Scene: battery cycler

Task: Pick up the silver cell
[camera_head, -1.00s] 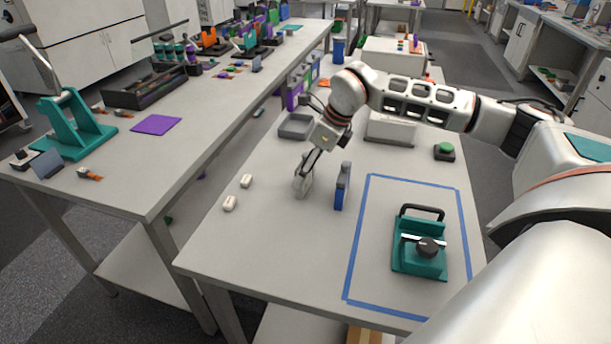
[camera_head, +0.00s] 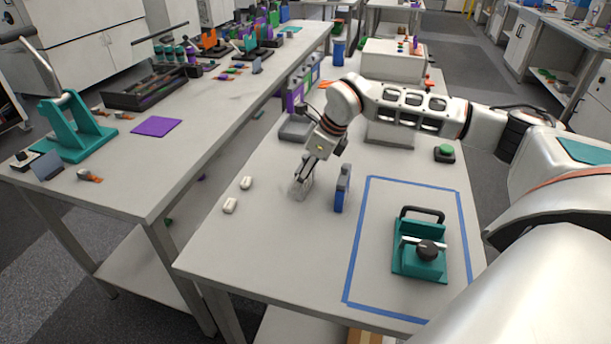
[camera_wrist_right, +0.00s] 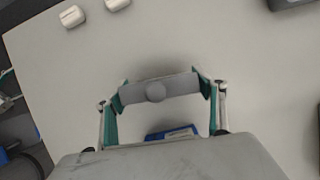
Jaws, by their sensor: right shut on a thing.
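The silver cell (camera_head: 300,189) is at the tips of my right gripper (camera_head: 305,180) in the head view, over the middle of the near table. In the right wrist view the cell (camera_wrist_right: 178,87) is a flat grey block with a round knob on its face. It spans the space between the two teal-lined fingers of the gripper (camera_wrist_right: 160,90), which touch its ends. I cannot tell whether the cell touches the table or hangs just above it. My left gripper is not in view.
A blue holder (camera_head: 340,199) stands just right of the cell. Two small white blocks (camera_head: 246,183) (camera_head: 230,205) lie to the left. A teal clamp fixture (camera_head: 419,262) sits inside the blue tape outline (camera_head: 352,264). A grey tray (camera_head: 294,129) lies behind. The front left tabletop is clear.

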